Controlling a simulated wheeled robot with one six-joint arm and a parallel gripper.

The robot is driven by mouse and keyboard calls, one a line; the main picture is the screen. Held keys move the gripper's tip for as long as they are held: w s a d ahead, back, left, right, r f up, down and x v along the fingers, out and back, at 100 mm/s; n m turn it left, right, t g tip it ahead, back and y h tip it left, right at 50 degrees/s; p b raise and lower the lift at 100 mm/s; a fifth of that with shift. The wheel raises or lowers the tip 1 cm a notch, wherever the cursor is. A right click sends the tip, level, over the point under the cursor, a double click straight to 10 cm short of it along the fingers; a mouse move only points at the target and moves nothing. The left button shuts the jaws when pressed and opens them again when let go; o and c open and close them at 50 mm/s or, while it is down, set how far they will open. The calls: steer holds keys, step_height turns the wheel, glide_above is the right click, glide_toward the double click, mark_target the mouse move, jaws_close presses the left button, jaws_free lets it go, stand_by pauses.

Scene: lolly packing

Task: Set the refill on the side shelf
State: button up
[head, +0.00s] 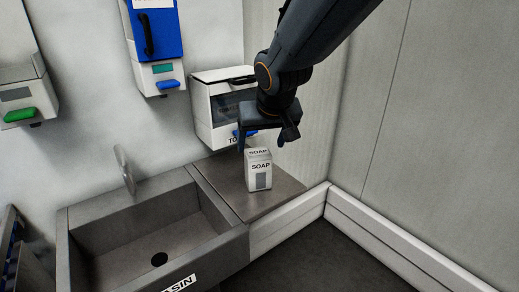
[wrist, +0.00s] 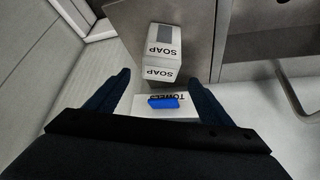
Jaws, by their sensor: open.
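The refill is a white carton marked SOAP (head: 259,177). It stands upright on the grey side shelf (head: 222,178), to the right of the basin. My gripper (head: 266,143) is open just above the carton, with its fingers pointing down. In the wrist view the carton (wrist: 161,58) lies ahead between the lines of the two spread fingers (wrist: 160,79), with a gap on each side. The shelf (wrist: 190,22) shows around and beyond it. Nothing is held.
A white towel dispenser (head: 212,122) with a blue lever hangs on the wall behind my gripper. The grey basin (head: 125,200) with an upright spout adjoins the shelf's left. A blue-fronted dispenser (head: 155,40) hangs higher up. A white wall rail (head: 385,238) runs at right.

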steer(key=a+v, duration=0.1)
steer(key=v, duration=0.4)
steer(key=s+d+f+m+g+h, duration=0.1)
steer(key=s+d+f+g, duration=0.5)
steer(key=s+d+f, duration=1)
steer(key=shift+s+d+f+m, duration=0.35)
steer(key=shift+s+f+m, duration=0.1)
steer(key=shift+m, duration=0.25)
steer(key=shift+w, duration=0.1)
